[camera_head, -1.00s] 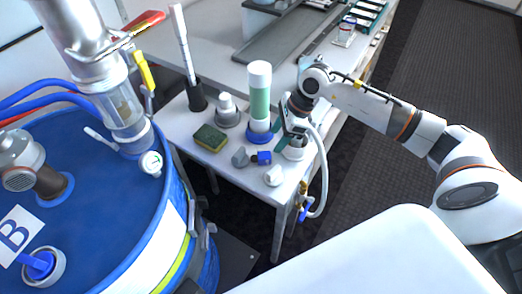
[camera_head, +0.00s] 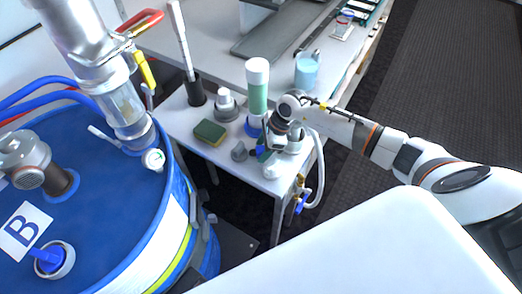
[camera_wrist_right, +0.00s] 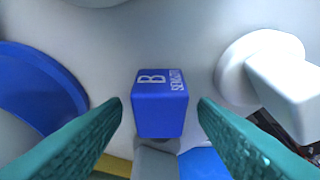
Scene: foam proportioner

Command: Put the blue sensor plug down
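The blue sensor plug (camera_wrist_right: 160,105), a small cube marked B and SENSOR with a grey part below it, is on the white table. In the head view, a bit of its blue (camera_head: 260,151) shows beside my gripper. My right gripper (camera_wrist_right: 160,108) has its teal fingers on either side of the plug. A gap shows between each finger and the plug, so it is open. In the head view, the right gripper (camera_head: 266,152) is low over the table. My left gripper is not in view.
A green cylinder (camera_head: 258,95) on a blue base stands behind the gripper. A sponge (camera_head: 209,132), a grey piece (camera_head: 239,152) and a white knob (camera_wrist_right: 282,85) are close by. A beaker (camera_head: 306,71) stands farther back. A blue drum (camera_head: 110,200) fills the left.

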